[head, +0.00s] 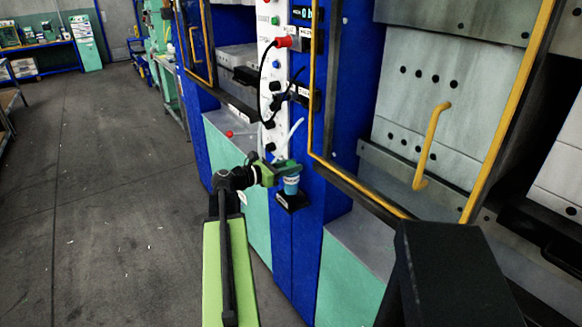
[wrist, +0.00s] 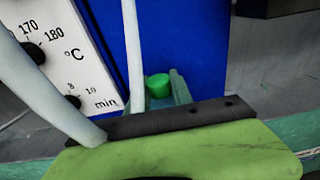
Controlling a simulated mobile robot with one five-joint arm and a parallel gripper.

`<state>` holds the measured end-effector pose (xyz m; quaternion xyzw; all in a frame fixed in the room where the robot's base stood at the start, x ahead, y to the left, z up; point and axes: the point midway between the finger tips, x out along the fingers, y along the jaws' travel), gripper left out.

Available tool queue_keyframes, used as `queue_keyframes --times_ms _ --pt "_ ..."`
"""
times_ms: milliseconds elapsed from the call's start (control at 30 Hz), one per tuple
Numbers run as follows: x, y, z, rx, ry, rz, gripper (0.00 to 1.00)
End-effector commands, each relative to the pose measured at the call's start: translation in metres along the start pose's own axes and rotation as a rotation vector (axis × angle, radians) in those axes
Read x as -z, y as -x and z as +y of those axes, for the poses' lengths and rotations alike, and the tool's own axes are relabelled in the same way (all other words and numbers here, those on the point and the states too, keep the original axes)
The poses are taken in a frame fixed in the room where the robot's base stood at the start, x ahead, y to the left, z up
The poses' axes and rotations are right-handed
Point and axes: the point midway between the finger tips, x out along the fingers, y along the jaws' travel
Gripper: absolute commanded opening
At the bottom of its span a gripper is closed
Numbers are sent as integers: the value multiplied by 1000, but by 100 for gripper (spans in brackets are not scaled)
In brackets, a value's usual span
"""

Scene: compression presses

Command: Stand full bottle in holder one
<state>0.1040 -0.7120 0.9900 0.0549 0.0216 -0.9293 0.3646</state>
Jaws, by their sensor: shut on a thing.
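In the head view, my gripper (head: 284,167) is shut on a small blue bottle (head: 291,186) with a pale label band. The bottle is upright, in front of the blue press column. A black holder (head: 292,202) fixed to the column is directly below it; the bottle's lower end meets the holder in the picture, but I cannot tell whether it rests in it or hangs just above. In the wrist view, a green bottle cap (wrist: 158,86) shows between my gripper's teal fingers (wrist: 163,95). The bottle's body is hidden there behind my gripper.
A white control panel (head: 272,80) with knobs and a red plug rises on the column just above. Yellow-edged press guards (head: 315,90) stand right of it, and a yellow handle (head: 431,145) sticks out.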

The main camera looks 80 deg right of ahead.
Motion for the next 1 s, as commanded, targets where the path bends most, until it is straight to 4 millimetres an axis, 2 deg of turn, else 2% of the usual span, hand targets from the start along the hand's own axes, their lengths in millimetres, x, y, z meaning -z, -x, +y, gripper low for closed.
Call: queue_keyframes --times_ms 1000 --pt "27 -2 1 -2 0 -1 0"
